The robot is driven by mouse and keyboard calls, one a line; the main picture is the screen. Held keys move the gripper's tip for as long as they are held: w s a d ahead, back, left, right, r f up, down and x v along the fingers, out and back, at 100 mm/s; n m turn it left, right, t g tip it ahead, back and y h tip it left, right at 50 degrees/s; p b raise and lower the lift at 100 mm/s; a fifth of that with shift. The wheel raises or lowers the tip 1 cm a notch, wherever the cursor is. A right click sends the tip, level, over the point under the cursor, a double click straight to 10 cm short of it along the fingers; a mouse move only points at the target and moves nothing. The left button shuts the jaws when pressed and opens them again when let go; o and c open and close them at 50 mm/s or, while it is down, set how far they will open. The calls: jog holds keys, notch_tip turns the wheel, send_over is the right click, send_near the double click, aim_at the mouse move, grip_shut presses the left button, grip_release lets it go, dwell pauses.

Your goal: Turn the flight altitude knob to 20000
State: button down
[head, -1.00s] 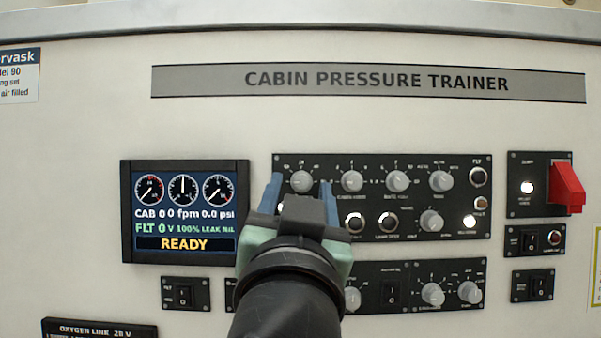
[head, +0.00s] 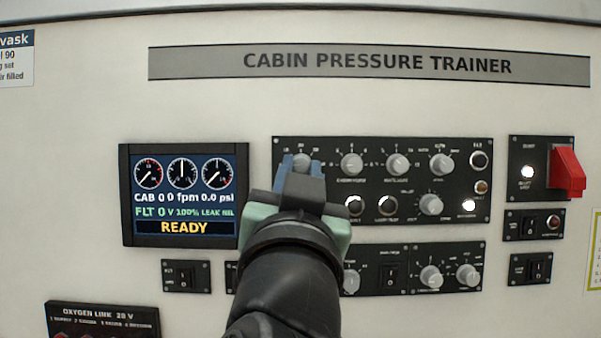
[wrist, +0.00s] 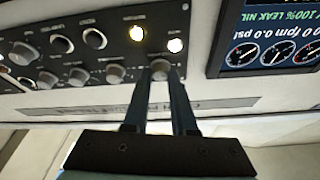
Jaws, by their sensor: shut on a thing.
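The flight altitude knob (head: 301,160) is the grey round knob at the top left of the black control panel. In the wrist view, the same knob (wrist: 160,69) sits between my fingertips, and the picture is upside down. My gripper (head: 301,168) is shut on this knob, one blue finger at each side. The marks around the knob are too small to read and partly covered by the fingers. The display (head: 184,195) left of the panel reads FLT 0, CAB 0, 0 fpm, 0.0 psi and READY.
Other grey knobs stand in the same row, the nearest one (head: 352,163) just to the right. A red switch (head: 567,172) juts out at the far right. A lower panel (head: 410,257) has more knobs and a rocker switch. My arm hides part of both panels.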

jog(key=shift+m, duration=0.5)
jog(key=m+h, duration=0.2)
jog(key=m, duration=0.1)
jog(key=m+g+h, duration=0.1)
jog(key=m, duration=0.1)
jog(key=shift+a, duration=0.25)
jog(key=m+h, duration=0.1)
jog(key=m, duration=0.2)
jog(key=m+g+h, duration=0.1)
jog(key=m, duration=0.2)
jog(key=shift+a+r+g, duration=0.1)
jog(key=shift+r+g, duration=0.1)
jog(key=shift+g, duration=0.1)
jog(key=m+g, duration=0.1)
jog(key=m, duration=0.1)
jog(key=m+p, duration=0.1)
jog(key=m, duration=0.2)
jog(key=shift+r+g+h, duration=0.2)
jog(key=shift+g+h, duration=0.1)
jog(key=shift+g, duration=0.1)
jog(key=shift+m+g+p, duration=0.8)
jog(key=shift+m+p, duration=0.25)
jog(key=shift+m, duration=1.15)
jog(key=c, duration=0.7)
grip_release()
jog(key=shift+c, duration=0.2)
